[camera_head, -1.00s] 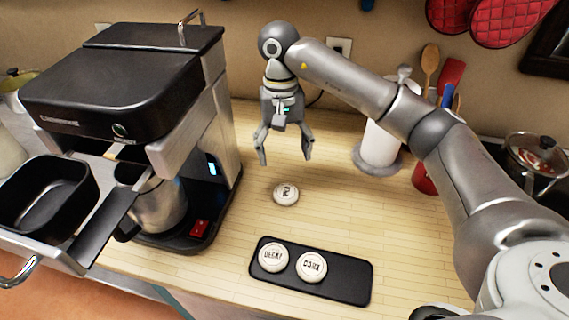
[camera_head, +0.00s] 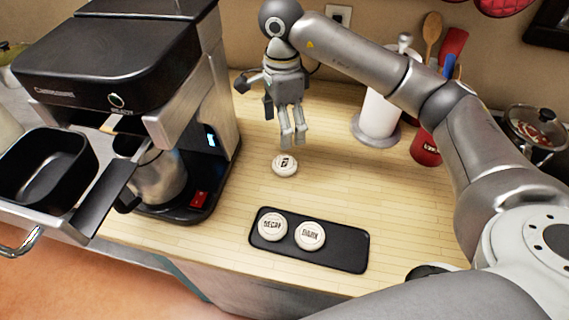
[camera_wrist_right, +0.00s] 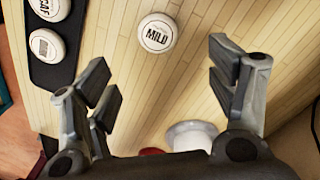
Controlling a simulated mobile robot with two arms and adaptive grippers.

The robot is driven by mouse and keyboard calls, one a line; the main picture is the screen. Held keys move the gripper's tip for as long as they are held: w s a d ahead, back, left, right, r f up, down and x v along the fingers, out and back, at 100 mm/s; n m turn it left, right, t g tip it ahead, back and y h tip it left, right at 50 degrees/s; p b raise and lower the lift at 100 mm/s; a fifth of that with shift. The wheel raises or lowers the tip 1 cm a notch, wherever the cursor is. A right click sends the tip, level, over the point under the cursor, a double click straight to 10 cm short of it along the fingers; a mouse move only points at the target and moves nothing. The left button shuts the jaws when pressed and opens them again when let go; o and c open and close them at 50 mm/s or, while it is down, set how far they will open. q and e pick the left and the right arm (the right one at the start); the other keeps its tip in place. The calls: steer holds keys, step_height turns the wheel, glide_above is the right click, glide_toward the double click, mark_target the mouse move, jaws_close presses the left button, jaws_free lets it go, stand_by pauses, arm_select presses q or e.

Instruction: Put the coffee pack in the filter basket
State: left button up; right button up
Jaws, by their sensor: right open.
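A round white coffee pack (camera_head: 285,164) lies alone on the wooden counter; the right wrist view shows its label, MILD (camera_wrist_right: 157,33). Two more packs, DECAF (camera_head: 272,227) and DARK (camera_head: 310,235), sit on a black tray (camera_head: 343,250). The black filter basket (camera_head: 42,178) stands pulled out from the coffee machine (camera_head: 118,60) at the left, and its visible inside looks empty. My right gripper (camera_head: 293,140) is open and empty, pointing down above and just behind the MILD pack, apart from it. It also shows in the right wrist view (camera_wrist_right: 163,68). My left gripper is not in view.
A metal jug (camera_head: 158,175) stands inside the machine under its head. A white cylindrical holder (camera_head: 377,108), a red utensil pot (camera_head: 426,147) and a lidded pan (camera_head: 535,130) stand at the right. The counter around the MILD pack is clear.

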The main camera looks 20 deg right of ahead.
steer(key=m, duration=0.5)
steer(key=m+p, duration=0.2)
steer(key=m, duration=0.3)
glide_above(284, 163)
steer(key=shift+t, duration=0.3)
steer(key=f, duration=0.6)
steer(key=shift+w+d, duration=0.2)
steer(key=shift+s+f+p, duration=0.15)
steer(key=shift+f+p, duration=0.2)
steer(key=shift+f, duration=0.2)
step_height(284, 163, down, 3)
steer(key=shift+s+a+f+p, duration=0.1)
steer(key=shift+f+p, duration=0.1)
steer(key=shift+p, duration=0.6)
steer(key=shift+f, duration=0.45)
steer(key=c, duration=1)
steer(key=shift+r, duration=0.1)
